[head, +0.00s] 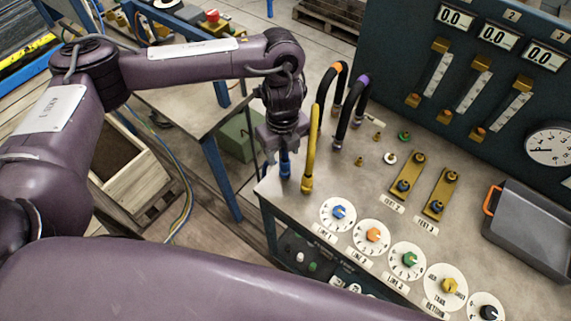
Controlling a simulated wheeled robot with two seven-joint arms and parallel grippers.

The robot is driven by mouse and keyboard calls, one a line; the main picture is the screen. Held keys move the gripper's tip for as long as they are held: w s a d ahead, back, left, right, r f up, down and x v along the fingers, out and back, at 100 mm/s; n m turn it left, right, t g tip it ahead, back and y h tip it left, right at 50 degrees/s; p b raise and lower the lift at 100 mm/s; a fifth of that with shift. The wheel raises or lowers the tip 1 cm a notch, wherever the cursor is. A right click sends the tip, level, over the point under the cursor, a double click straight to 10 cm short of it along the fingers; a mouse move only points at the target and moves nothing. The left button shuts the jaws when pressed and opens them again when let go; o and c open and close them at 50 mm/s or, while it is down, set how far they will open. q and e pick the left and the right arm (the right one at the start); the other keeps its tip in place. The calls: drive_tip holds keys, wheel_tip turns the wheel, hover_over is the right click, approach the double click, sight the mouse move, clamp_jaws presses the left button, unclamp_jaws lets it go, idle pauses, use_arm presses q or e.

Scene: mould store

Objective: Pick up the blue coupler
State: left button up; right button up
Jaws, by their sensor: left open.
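The blue coupler (285,168) shows at the left end of the bench top, just below my left gripper. My left gripper (284,154) points down over it with its jaws open, close around or just above its upper part. I cannot tell whether the fingers touch it. The gripper hides the coupler's top and whatever joins it there. My right gripper is not in view.
A yellow hose (309,150) stands close right of the gripper, with two dark hoses (345,117) behind it. The bench top (290,197) carries dials, brass fittings and a grey tray (530,236). A gauge panel (400,60) rises behind.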

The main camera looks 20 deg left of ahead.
sight(285, 166)
use_arm(q)
drive_tip(key=shift+d+f, duration=0.2)
drive_tip(key=shift+f, duration=2.35)
clamp_jaws()
